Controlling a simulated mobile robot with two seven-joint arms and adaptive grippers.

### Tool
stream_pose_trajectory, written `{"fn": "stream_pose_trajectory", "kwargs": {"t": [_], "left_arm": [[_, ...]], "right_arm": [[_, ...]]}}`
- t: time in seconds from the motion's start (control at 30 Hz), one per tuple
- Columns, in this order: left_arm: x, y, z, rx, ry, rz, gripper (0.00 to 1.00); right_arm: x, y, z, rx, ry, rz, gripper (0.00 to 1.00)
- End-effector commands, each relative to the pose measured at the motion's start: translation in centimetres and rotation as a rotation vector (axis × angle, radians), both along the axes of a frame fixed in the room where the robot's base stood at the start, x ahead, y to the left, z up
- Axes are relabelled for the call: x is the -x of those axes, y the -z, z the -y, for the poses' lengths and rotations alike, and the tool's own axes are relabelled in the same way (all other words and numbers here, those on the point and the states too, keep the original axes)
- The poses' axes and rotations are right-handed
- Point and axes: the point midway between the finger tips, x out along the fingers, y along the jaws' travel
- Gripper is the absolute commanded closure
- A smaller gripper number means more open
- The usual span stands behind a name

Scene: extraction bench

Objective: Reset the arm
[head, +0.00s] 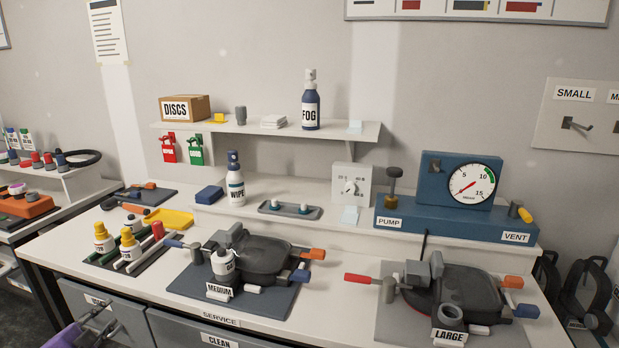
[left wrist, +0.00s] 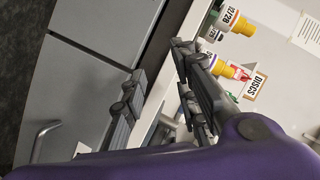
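My left gripper (head: 97,320) shows at the lower left of the head view, at the end of a purple arm link, in front of the bench's drawer fronts and below the worktop edge. In the left wrist view the left gripper (left wrist: 158,90) has its two dark grey fingers spread apart, with nothing between them. The bench edge and drawer fronts lie behind the fingers there. My right gripper is in neither view.
The white bench (head: 330,275) carries a MEDIUM device (head: 265,258), a LARGE device (head: 455,290) and a black rack (head: 135,255) of bottles. A blue gauge unit (head: 455,225) stands at the right. A shelf (head: 260,128) runs behind. The bench's front middle strip is clear.

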Motion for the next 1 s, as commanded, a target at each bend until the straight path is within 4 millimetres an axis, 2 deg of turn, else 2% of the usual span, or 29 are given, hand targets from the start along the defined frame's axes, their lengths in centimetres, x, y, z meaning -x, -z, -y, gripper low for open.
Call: {"fn": "stream_pose_trajectory", "kwargs": {"t": [0.1,0.2,0.37,0.47,0.57,0.7,0.8,1.0], "left_arm": [[1.7,2.9,-2.7,0.030,-0.138,-0.124,0.72],[4.4,6.8,-0.4,0.078,-0.133,-0.172,0.72],[9.1,12.2,3.9,0.165,-0.123,-0.234,0.72],[13.1,15.7,7.5,0.237,-0.124,-0.280,0.72],[17.9,19.2,11.8,0.327,-0.130,-0.329,0.72],[25.4,22.6,18.6,0.474,-0.163,-0.392,0.72],[30.1,23.6,23.0,0.574,-0.200,-0.421,0.72],[36.9,23.3,29.6,0.742,-0.289,-0.448,0.72]], "right_arm": [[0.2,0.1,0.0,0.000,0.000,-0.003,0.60],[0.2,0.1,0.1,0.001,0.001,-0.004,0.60],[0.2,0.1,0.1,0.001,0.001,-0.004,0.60],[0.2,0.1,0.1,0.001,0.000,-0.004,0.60],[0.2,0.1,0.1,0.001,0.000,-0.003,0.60],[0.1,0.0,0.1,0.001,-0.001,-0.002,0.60],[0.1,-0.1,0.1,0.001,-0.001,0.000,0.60],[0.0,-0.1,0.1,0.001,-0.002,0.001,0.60]]}}
